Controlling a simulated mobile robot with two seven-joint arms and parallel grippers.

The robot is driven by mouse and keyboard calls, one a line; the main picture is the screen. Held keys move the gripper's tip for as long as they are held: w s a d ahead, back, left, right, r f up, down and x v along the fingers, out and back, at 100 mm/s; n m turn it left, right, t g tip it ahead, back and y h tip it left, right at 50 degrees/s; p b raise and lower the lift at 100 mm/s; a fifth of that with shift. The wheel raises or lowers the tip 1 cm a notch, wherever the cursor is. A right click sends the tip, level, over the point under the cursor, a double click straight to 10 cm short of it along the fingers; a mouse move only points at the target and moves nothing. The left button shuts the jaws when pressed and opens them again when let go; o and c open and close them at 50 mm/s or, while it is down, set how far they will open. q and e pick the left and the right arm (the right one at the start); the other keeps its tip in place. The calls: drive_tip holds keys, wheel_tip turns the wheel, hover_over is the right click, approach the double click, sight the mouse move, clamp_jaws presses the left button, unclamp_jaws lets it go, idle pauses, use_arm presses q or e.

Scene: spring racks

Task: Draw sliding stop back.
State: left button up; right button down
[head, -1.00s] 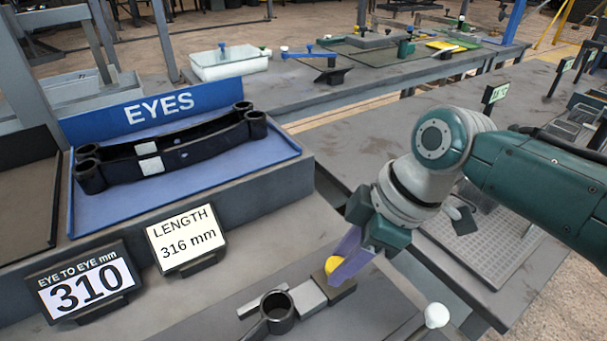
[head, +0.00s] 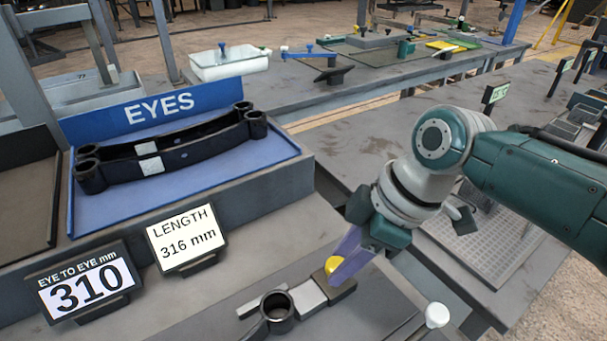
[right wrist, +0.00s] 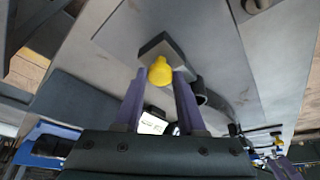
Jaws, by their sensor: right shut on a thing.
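The sliding stop is a dark grey block (head: 343,289) with a yellow knob (head: 332,266) on it, on the bench in the lower middle of the head view. In the right wrist view the knob (right wrist: 160,71) stands between my two purple fingers, with the block (right wrist: 158,46) beyond it. My right gripper (head: 346,264) is shut on the yellow knob, and its fingers hide part of it. A lighter grey block (head: 309,297) and a dark ring-shaped eye (head: 277,312) lie to the left of the stop. My left gripper is not in view.
Signs read 310 (head: 88,287) and LENGTH 316 mm (head: 187,237). A white knob (head: 437,315) stands right of the stop. Bare bench lies between the signs and the ring.

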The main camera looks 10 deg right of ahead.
idle(0.3)
drive_tip(key=d, duration=0.1)
drive_tip(key=w+d+b, duration=0.1)
drive_tip(key=d, duration=0.1)
drive_tip(key=shift+w+d+f+b, duration=0.15)
drive_tip(key=shift+d+b, duration=0.05)
drive_tip(key=shift+b, duration=0.1)
drive_tip(key=c, duration=0.5)
unclamp_jaws()
